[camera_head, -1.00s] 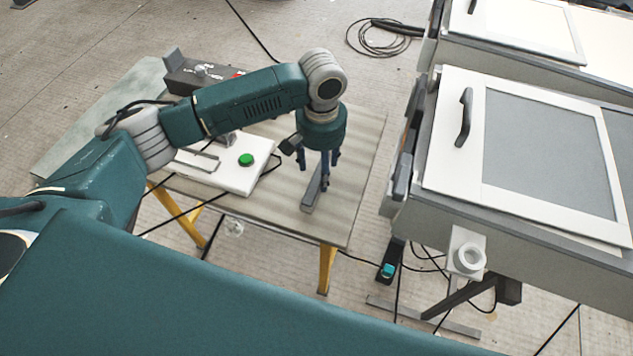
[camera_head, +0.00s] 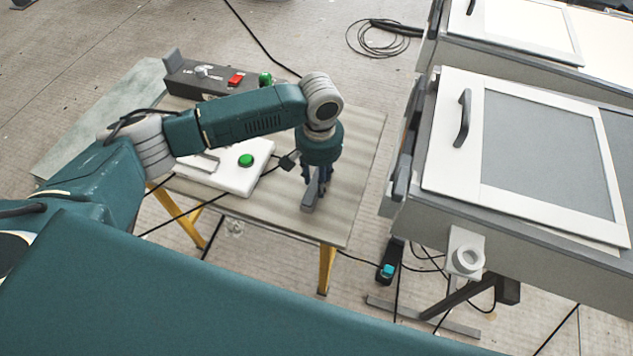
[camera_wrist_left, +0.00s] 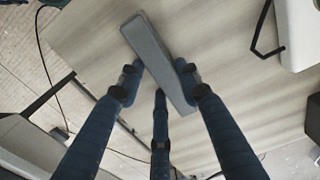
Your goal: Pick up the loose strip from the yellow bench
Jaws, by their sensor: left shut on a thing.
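The loose strip (camera_head: 311,197) is a narrow grey bar at the front right part of the bench top (camera_head: 352,172), which stands on yellow legs. In the left wrist view the strip (camera_wrist_left: 152,52) runs between the fingers of my left gripper (camera_wrist_left: 160,82). In the head view my left gripper (camera_head: 317,185) points down and is shut on the strip. The fingers hide part of the strip. I cannot tell whether the strip is clear of the bench top. My right gripper is not in view.
A white box with a green button (camera_head: 246,160) and a dark control box with a red switch (camera_head: 235,80) stand on the bench. A large mould unit with a white-framed lid (camera_head: 450,160) stands to the right. Cables lie on the floor.

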